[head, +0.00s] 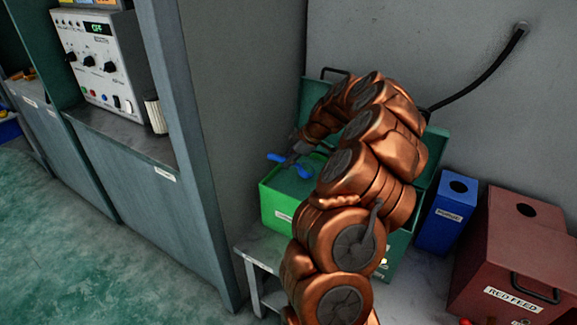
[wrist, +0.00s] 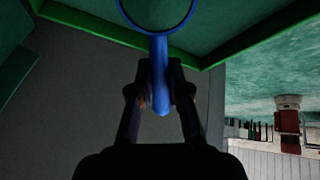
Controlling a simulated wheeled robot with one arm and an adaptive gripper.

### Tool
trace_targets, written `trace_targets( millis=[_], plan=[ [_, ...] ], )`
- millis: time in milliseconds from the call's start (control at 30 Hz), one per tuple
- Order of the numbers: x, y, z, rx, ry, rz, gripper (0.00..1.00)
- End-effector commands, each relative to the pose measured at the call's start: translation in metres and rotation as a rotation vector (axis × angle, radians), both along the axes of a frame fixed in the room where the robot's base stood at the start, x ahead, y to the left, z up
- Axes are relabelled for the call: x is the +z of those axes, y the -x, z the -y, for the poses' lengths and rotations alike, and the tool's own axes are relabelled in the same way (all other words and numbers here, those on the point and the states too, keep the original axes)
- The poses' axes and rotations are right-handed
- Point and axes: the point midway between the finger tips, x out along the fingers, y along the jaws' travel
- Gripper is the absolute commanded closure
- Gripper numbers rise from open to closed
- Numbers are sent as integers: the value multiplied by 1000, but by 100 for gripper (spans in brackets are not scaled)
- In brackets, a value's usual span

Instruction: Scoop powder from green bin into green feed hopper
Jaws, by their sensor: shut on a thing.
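My gripper (wrist: 160,90) is shut on the handle of a blue scoop (wrist: 160,45), whose round rim shows at the top of the wrist view. In the head view my gripper (head: 298,147) and the scoop (head: 276,157) are at the bright green bin (head: 274,208), over its green contents. I cannot tell whether the scoop touches the powder or holds any. A dark green box with a raised lid (head: 313,98), likely the green feed hopper, stands behind and right of the bin. My arm hides much of it, including its opening.
A blue box (head: 446,222) with a round hole and a red box labelled RED FEED (head: 518,250) stand to the right. A grey cabinet side (head: 190,150) rises close left of the bin. A control unit (head: 105,65) sits on the left counter. A black hose (head: 485,75) leaves the wall.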

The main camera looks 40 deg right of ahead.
Motion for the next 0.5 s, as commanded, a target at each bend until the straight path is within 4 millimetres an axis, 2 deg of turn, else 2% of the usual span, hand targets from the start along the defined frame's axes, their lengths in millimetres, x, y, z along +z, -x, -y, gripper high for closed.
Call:
trace_targets(
  millis=[500],
  plan=[
    [34,0,0,0,1,2,100]
  ],
)
